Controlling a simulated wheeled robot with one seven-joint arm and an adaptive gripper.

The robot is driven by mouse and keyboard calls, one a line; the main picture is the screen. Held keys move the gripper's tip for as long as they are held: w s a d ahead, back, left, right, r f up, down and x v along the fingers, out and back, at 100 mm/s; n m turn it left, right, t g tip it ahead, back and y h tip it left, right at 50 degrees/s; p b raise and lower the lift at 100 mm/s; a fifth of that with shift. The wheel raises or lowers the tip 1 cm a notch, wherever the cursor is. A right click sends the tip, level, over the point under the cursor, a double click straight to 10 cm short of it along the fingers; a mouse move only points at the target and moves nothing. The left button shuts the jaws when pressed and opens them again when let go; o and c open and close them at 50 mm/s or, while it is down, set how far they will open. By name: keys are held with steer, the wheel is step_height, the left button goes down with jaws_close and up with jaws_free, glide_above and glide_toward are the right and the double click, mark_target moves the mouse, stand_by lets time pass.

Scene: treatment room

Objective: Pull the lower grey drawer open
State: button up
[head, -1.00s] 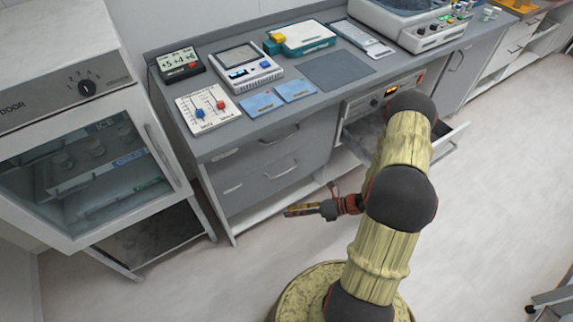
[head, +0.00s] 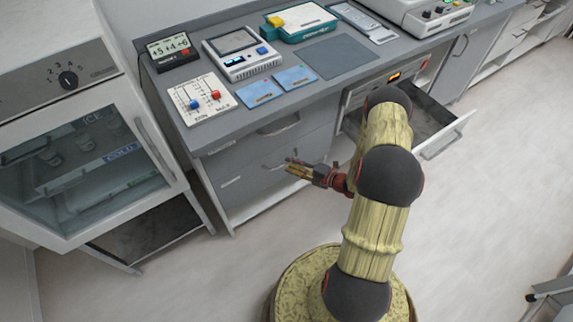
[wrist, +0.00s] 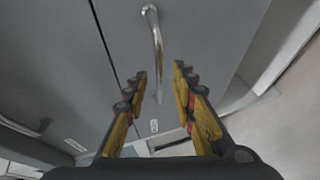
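The lower grey drawer (head: 240,186) is closed, below a closed upper grey drawer (head: 228,160) at the left end of the counter. In the wrist view the lower drawer's front (wrist: 205,25) fills the middle. Its curved metal handle (wrist: 153,32) runs from the top down toward the gap between my fingers. My gripper (head: 290,167) is in front of the lower drawer, its fingers pointing left. In the wrist view my gripper (wrist: 160,72) is open, with nothing held. The handle's lower end shows between the fingers; contact cannot be told. In the head view my gripper partly hides this handle.
The upper drawer's handle (head: 278,127) is just above. An open drawer (head: 445,136) sticks out to the right, behind my arm. A glass-door cabinet (head: 85,155) stands at the left. The floor in front is clear.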

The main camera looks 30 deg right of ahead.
mark_target(287, 163)
steer(key=shift+b+x, duration=0.45)
steer(key=shift+x, duration=1.2)
steer(key=shift+s, duration=0.1)
steer(key=shift+c, duration=0.7)
jaws_close()
